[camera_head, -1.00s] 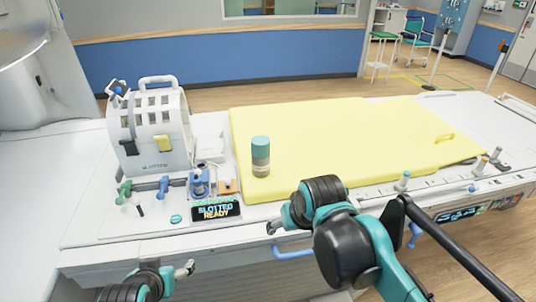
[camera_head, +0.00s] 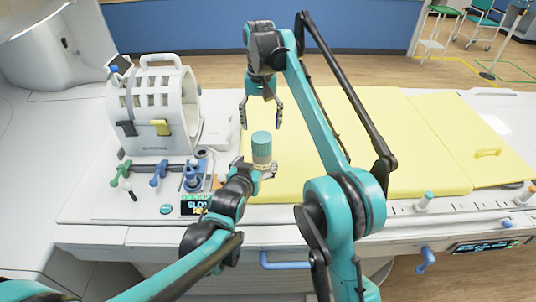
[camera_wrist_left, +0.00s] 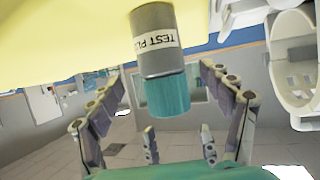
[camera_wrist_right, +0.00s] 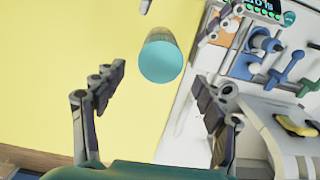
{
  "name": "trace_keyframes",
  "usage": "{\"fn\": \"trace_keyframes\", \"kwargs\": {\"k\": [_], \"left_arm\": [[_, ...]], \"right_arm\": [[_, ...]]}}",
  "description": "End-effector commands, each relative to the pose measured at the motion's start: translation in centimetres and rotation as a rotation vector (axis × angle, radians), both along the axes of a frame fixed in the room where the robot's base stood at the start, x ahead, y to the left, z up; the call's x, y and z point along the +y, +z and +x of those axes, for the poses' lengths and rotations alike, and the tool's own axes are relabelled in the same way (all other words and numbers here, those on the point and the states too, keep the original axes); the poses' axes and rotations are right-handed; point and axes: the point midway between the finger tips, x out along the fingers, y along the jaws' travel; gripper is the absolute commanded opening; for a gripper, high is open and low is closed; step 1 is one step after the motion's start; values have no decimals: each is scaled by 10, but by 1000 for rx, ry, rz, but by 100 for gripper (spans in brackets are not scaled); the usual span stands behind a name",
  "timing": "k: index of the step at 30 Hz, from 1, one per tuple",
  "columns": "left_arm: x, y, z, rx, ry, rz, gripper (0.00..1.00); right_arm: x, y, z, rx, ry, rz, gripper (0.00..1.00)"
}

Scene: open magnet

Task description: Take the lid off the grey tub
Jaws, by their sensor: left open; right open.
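The grey tub (camera_head: 262,160) stands upright on the yellow pad's left front part, with its teal lid (camera_head: 261,139) on top. In the left wrist view the tub (camera_wrist_left: 155,50) appears upside down with a white label, its teal lid (camera_wrist_left: 168,95) lowest. My left gripper (camera_head: 270,172) is open, low at the tub's front; how far its fingers reach around the tub is unclear. My right gripper (camera_head: 261,121) is open and points down just above the lid. In the right wrist view the lid (camera_wrist_right: 161,61) shows between its open fingers.
A white slotted coil housing (camera_head: 152,105) stands to the left. Blue and green fittings (camera_head: 158,175) and a lit display (camera_head: 194,208) lie in front of it. The yellow pad (camera_head: 400,130) is clear to the right. Pegs (camera_head: 424,201) line the front edge.

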Motion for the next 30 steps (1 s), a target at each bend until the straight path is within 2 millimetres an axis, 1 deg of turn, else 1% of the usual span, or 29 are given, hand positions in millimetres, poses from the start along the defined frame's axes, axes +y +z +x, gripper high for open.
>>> {"fn": "trace_keyframes", "kwargs": {"k": [5,9,15,19,26,27,29,30], "left_arm": [[-5,-8,20,0,0,0,80],[-10,-17,40,0,1,0,80],[-16,-26,60,1,1,1,80],[-17,-28,66,1,1,1,80],[-17,-29,66,1,1,1,80],[-17,-28,66,1,1,1,75],[-17,-28,66,1,1,1,59],[-17,-28,66,1,1,1,48]], "right_arm": [[0,0,0,0,0,0,72],[0,0,0,-1,0,0,72],[0,0,0,-1,0,0,72],[0,0,0,-1,0,0,72],[0,0,0,-2,0,0,72],[0,0,0,-2,0,0,72],[0,0,0,-2,0,0,72],[0,0,0,-2,0,0,72]]}}
